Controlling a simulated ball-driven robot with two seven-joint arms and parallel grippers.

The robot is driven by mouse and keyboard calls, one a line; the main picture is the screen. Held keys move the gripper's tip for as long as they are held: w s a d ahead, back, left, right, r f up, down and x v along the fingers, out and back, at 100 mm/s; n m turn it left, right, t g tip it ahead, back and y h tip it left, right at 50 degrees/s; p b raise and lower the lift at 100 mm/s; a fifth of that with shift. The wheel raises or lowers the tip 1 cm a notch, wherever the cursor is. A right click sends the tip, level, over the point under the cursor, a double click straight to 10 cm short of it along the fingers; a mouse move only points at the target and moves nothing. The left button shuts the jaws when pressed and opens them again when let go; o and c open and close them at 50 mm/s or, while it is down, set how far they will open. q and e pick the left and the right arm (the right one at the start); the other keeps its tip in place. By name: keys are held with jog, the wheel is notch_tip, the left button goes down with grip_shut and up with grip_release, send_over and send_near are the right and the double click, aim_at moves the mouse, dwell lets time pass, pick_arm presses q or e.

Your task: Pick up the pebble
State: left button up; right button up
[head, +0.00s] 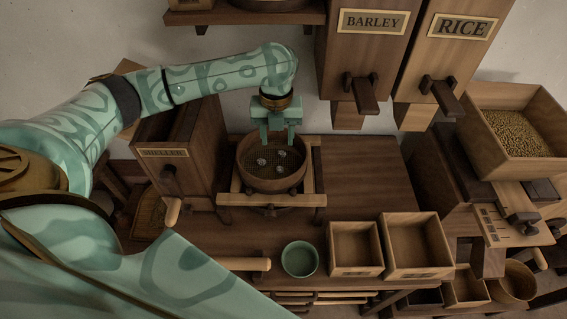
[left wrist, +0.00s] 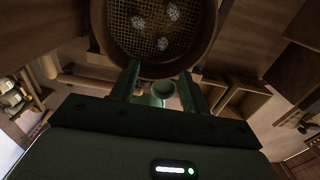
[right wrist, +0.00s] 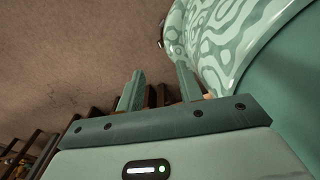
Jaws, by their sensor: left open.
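Three small grey pebbles (head: 262,161) lie apart on the mesh of a round wooden sieve (head: 270,185). They also show in the left wrist view (left wrist: 164,43), inside the sieve's rim (left wrist: 160,71). I cannot tell which one the task means. My left gripper (head: 277,140) points down over the back part of the sieve, with its fingers apart and nothing between them. In the left wrist view its fingers (left wrist: 157,78) are spread. My right gripper (right wrist: 159,80) shows only in the right wrist view, open and empty, away from the sieve.
The sieve rests on a wooden frame (head: 228,200) on the table. A hopper box (head: 180,150) stands close on its left. A green bowl (head: 300,260) and two empty wooden boxes (head: 356,247) stand in front. Barley (head: 370,50) and rice bins hang behind. The table right of the sieve is clear.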

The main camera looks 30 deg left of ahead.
pick_arm(q)
jog(key=b, duration=0.2)
send_over(280, 168)
notch_tip(280, 168, down, 6)
jog(key=shift+s+a+f, duration=0.1)
jog(key=shift+a+f, duration=0.05)
jog(key=shift+f, duration=0.35)
notch_tip(280, 168, down, 5)
jog(key=shift+f+b, duration=0.1)
jog(key=shift+b, duration=1.1)
grip_shut()
